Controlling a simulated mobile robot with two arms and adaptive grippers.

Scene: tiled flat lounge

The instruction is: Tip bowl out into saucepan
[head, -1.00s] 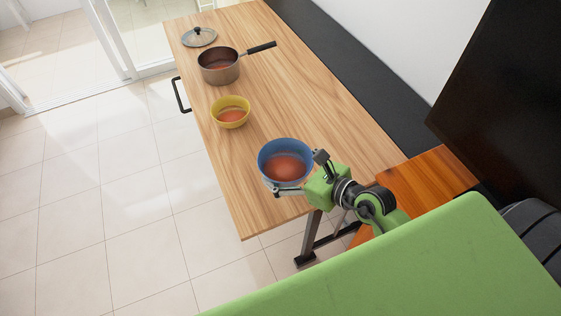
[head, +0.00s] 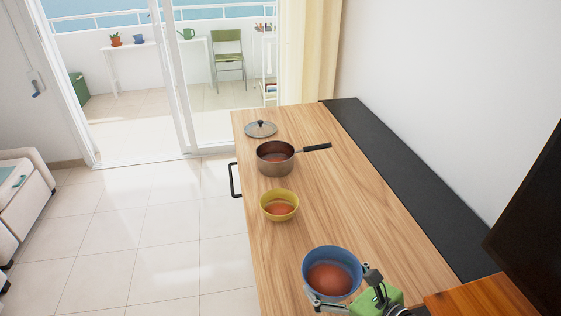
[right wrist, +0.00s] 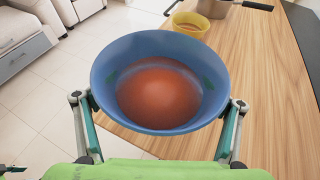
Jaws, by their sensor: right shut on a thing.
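A blue bowl (head: 332,273) with reddish-brown contents is at the near end of the wooden table. My right gripper (head: 345,290) is shut on it; in the right wrist view the bowl (right wrist: 160,85) sits roughly level between the two fingers. The saucepan (head: 275,160), brown-grey with a dark handle pointing right, stands farther back on the table. Some reddish content shows inside it. Part of the saucepan also shows at the top of the right wrist view (right wrist: 218,9).
A yellow bowl (head: 279,206) with reddish contents stands between the blue bowl and the saucepan. A lid (head: 261,129) lies behind the saucepan. The wooden table (head: 340,200) is clear to their right, with a black bench (head: 400,190) alongside. Tiled floor lies left.

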